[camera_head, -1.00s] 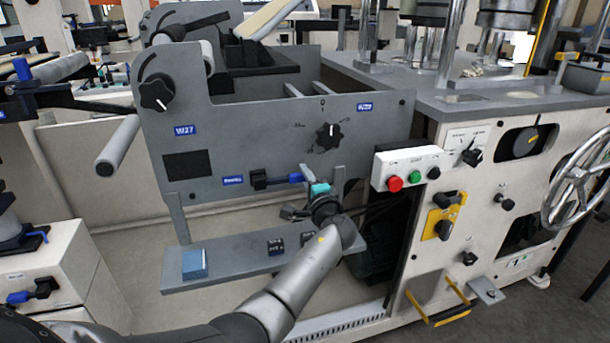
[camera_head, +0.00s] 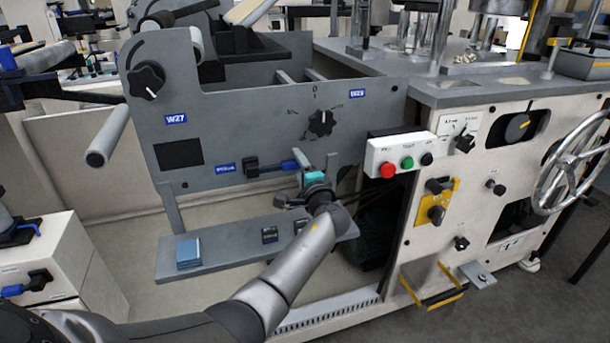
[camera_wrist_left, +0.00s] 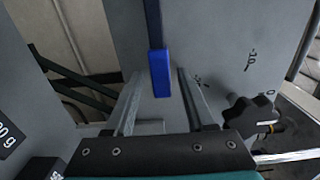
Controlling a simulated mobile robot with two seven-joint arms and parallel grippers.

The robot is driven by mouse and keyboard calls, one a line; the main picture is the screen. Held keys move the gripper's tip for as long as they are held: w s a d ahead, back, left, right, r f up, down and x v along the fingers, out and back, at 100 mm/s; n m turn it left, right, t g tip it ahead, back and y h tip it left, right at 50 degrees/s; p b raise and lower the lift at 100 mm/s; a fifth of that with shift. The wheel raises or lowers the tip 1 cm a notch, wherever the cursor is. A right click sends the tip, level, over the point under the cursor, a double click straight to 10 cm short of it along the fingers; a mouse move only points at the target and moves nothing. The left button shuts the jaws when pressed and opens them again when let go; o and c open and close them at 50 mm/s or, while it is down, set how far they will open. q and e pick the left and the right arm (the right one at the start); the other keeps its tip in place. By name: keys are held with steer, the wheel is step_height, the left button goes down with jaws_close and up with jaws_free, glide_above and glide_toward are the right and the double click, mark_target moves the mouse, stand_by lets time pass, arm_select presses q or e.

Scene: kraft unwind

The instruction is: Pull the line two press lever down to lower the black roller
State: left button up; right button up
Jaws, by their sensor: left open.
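A lever with a black pivot and a blue grip (camera_head: 290,165) sticks out sideways from the grey panel of the unwind stand. A small blue label is beside it, too small to read surely. My left gripper (camera_head: 309,165) is at the grip's free end, close to the panel. In the left wrist view the blue grip (camera_wrist_left: 160,74) lies between the two spread fingers of my left gripper (camera_wrist_left: 158,88), with a gap on each side. I cannot tell which roller is the black roller. My right gripper is not in view.
A black knob (camera_head: 321,123) sits on the panel above the gripper. A button box (camera_head: 403,155) is to the right. A grey shelf (camera_head: 225,255) with a blue block (camera_head: 188,252) lies below. Another blue-handled lever (camera_head: 28,284) is on the white cabinet at lower left.

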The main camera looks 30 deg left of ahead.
arm_select(q)
steer(key=p+v, duration=0.4)
steer(key=v, duration=1.1)
steer(key=shift+p, duration=0.35)
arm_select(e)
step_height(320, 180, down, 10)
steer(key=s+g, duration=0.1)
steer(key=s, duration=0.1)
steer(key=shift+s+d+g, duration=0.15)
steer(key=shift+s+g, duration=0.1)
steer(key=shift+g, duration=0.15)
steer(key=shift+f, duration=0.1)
